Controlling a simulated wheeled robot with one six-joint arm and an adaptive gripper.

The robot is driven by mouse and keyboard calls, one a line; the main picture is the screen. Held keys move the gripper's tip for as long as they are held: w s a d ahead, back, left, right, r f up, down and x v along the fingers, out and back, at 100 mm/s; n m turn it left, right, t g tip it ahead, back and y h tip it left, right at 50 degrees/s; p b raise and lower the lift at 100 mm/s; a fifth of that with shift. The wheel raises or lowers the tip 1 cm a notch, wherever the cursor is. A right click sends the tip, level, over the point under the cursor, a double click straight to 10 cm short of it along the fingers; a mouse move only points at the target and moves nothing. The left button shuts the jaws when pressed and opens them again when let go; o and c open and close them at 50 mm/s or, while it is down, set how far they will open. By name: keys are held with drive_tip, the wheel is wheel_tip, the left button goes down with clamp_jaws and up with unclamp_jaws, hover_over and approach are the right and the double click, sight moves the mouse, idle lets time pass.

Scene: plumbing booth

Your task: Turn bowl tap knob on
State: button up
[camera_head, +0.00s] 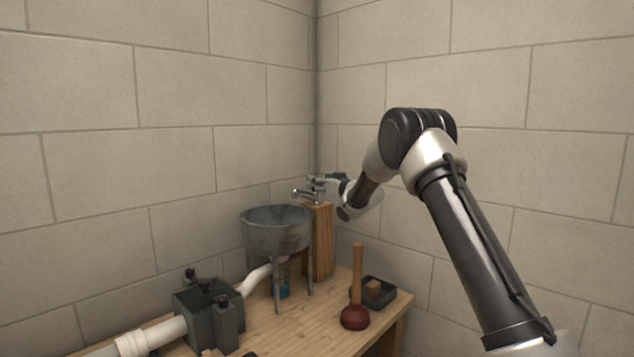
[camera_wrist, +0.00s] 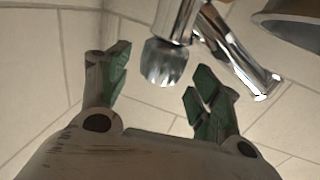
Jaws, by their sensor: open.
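The bowl tap is chrome; its spout (camera_head: 301,194) reaches left over the grey metal bowl (camera_head: 277,232) in the head view. In the wrist view the fluted tap knob (camera_wrist: 162,64) shows at top centre, with the spout (camera_wrist: 240,60) to its right and the bowl's rim (camera_wrist: 290,22) at the upper right. My gripper (camera_head: 318,180) is at the tap in the head view. In the wrist view my gripper (camera_wrist: 157,85) is open, with one green-padded finger on each side of the knob. Neither finger visibly touches it. The fingertips are small in the head view.
The tap stands on a wooden post (camera_head: 319,240) beside the bowl. A plunger (camera_head: 355,312) and a black tray (camera_head: 376,290) stand on the wooden table (camera_head: 290,328). A dark grey box (camera_head: 205,312) joins a white pipe (camera_head: 150,338). Block walls close in behind.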

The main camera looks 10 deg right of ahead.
drive_tip(key=shift+x, duration=1.2)
drive_tip(key=shift+c, duration=0.3)
drive_tip(key=c, duration=1)
drive_tip(key=shift+d+n+g+y, duration=0.15)
drive_tip(key=shift+n+g+y, duration=0.15)
drive_tip(key=shift+y, duration=0.1)
drive_tip(key=n+g+y, duration=0.1)
drive_tip(key=n+y, duration=0.1)
drive_tip(key=shift+g+y, duration=0.3)
drive_tip(key=n+g+y, duration=0.4)
drive_tip(key=g, duration=0.1)
drive_tip(key=shift+n+y, duration=0.3)
drive_tip(key=shift+y, duration=0.1)
drive_tip(key=shift+r+n+g, duration=0.1)
drive_tip(key=shift+n+g, duration=0.2)
drive_tip(key=shift+g, duration=0.4)
